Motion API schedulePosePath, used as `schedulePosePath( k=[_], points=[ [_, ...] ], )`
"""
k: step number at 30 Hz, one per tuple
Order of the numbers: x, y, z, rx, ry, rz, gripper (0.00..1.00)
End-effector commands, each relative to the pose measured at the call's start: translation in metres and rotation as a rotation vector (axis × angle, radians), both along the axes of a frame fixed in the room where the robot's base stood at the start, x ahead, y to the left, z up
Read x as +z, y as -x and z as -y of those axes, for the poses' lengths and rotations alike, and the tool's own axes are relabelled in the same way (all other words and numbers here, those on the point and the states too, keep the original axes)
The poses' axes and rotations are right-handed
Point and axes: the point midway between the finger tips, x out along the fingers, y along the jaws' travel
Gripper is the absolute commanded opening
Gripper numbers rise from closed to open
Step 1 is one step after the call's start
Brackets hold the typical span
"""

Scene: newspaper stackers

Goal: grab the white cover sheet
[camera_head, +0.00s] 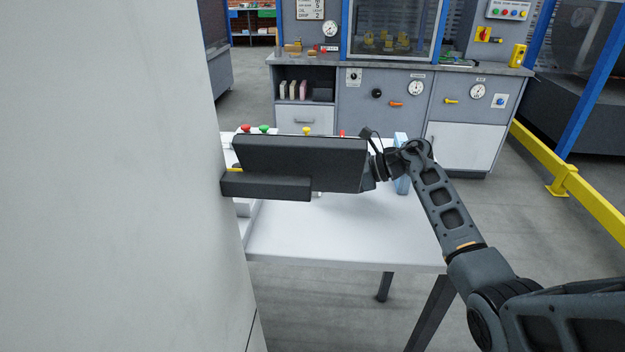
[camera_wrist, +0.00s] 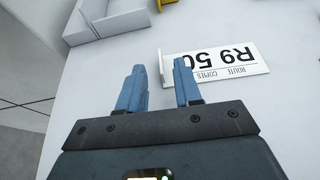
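The white cover sheet (camera_wrist: 225,58) lies on the white table top in the wrist view. It carries dark print, "ROUTE COPIES R9 50", which appears upside down. A thin white upright piece stands at its left end. In the head view, the dark body of my gripper (camera_head: 300,165) is over the table, and the sheet cannot be made out there.
A white table (camera_head: 330,235) is beneath my arm, its front half clear. A white divided tray (camera_wrist: 110,18) stands upper left in the wrist view. Red, green and yellow knobs (camera_head: 264,129) show behind my gripper. A large pale wall (camera_head: 110,180) closes off the left.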

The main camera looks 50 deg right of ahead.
Motion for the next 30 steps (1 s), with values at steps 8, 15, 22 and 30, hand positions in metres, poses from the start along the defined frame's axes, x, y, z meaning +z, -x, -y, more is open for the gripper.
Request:
schedulePosePath(
  k=[8, 15, 22, 30],
  points=[
    [-0.015, -0.032, -0.024, 0.004, -0.001, -0.002, 0.34],
    [-0.022, -0.044, -0.032, 0.001, 0.0, 0.0, 0.34],
    [-0.022, -0.044, -0.032, 0.001, 0.0, 0.0, 0.29],
    [-0.022, -0.044, -0.032, 0.001, 0.0, 0.0, 0.03]
  ],
)
